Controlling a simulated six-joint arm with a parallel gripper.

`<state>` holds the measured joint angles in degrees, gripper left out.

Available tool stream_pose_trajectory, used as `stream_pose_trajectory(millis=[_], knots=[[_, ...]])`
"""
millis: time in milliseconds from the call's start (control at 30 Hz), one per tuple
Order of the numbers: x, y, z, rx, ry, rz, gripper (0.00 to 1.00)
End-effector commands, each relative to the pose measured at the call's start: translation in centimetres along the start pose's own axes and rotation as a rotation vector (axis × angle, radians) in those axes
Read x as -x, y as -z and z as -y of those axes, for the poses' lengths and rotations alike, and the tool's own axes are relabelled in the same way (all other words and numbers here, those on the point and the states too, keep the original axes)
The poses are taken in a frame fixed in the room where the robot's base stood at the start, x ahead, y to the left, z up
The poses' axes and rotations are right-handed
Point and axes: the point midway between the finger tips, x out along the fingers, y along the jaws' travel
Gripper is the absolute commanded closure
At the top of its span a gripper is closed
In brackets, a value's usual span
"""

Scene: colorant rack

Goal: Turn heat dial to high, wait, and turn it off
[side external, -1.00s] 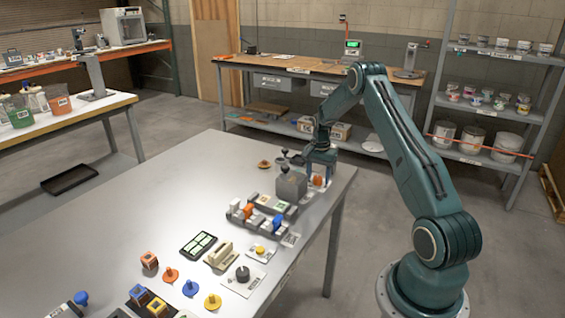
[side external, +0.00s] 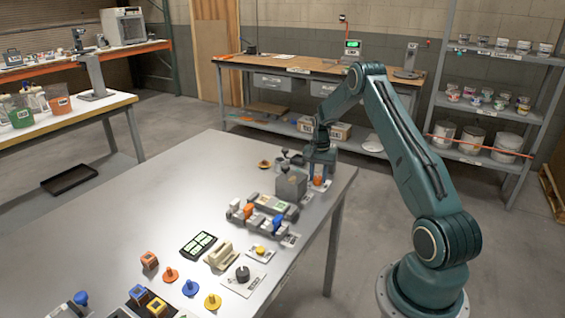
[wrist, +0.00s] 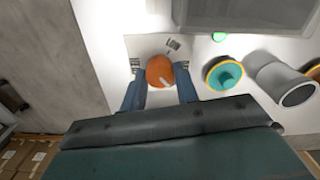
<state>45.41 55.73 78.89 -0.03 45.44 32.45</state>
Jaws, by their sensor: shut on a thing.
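The heat dial is an orange round knob (wrist: 158,70) with a short pale mark toward its lower right in the wrist view. It sits on a white plate (wrist: 142,46). My gripper (wrist: 160,80) has its two blue fingers on either side of the knob and is shut on it. In the side view my gripper (side external: 319,172) reaches down at the far right of the table, and the orange knob (side external: 318,182) shows just under it. A grey box (side external: 291,187) stands close beside it. The dial's setting labels are too small to read.
A small green spot (wrist: 219,36), a teal and yellow disc (wrist: 223,75) and a grey cylinder (wrist: 280,80) lie right of the dial. A rack of coloured pieces (side external: 262,217) stands nearer the camera. The table's left part (side external: 110,225) is clear.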

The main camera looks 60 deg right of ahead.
Motion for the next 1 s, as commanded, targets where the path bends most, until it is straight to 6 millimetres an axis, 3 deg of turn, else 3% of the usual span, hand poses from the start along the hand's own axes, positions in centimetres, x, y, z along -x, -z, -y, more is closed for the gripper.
stream_pose_trajectory(millis=[1000], knots=[[0.09,0.09,0.10,0.827,0.000,-0.004,0.93]])
